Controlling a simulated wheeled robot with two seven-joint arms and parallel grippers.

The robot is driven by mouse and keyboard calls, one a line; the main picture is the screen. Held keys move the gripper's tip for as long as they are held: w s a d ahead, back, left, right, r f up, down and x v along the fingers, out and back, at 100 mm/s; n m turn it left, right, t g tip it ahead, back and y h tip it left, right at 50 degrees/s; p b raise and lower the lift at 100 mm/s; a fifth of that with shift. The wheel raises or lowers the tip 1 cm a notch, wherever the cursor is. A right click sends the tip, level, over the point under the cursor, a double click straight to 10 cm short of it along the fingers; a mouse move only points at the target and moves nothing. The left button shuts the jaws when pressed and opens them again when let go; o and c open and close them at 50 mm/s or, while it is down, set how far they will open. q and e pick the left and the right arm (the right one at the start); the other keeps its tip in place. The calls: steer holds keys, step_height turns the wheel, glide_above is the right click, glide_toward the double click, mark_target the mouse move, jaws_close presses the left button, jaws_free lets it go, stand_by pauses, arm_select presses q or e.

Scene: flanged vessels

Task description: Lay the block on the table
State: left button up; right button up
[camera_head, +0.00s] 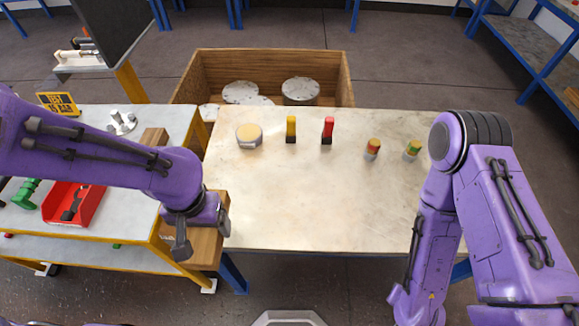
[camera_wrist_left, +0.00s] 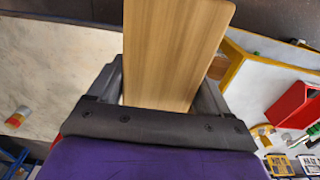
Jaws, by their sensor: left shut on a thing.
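A long wooden block (camera_wrist_left: 178,50) is between the fingers of my left gripper (camera_wrist_left: 172,98) in the left wrist view. In the head view my left gripper (camera_head: 203,236) is shut on the block (camera_head: 206,248), at the front left corner of the pale-topped table (camera_head: 320,205). The block hangs by the table's left edge, next to the side bench. The gripper hides part of it, and I cannot tell whether it touches anything. My right arm reaches down at the right of the table, with its gripper out of view.
A round tin (camera_head: 249,136), a yellow-and-black item (camera_head: 291,129), a red-and-black item (camera_head: 327,130) and two small banded pieces (camera_head: 372,149) stand along the table's back. Its middle and front are clear. The left bench (camera_head: 125,200) holds a red bin (camera_head: 75,203). A wooden crate (camera_head: 270,62) stands behind.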

arm_select(q)
steer(key=shift+w+d+f+b, duration=0.2)
steer(key=shift+w+f+b, duration=0.75)
steer(key=shift+b, duration=0.1)
steer(key=w+d+f+p, duration=0.1)
steer(key=w+d+f, duration=0.1)
steer(key=w, duration=0.5)
glide_above(244, 205)
step_height(244, 205, down, 6)
steer(key=shift+a+r, duration=0.1)
step_height(244, 205, down, 3)
steer(key=shift+f+p, duration=0.2)
steer(key=shift+p, duration=0.6)
steer(key=shift+w+f, duration=0.1)
steer(key=shift+f, duration=0.1)
steer(key=o, duration=1.2)
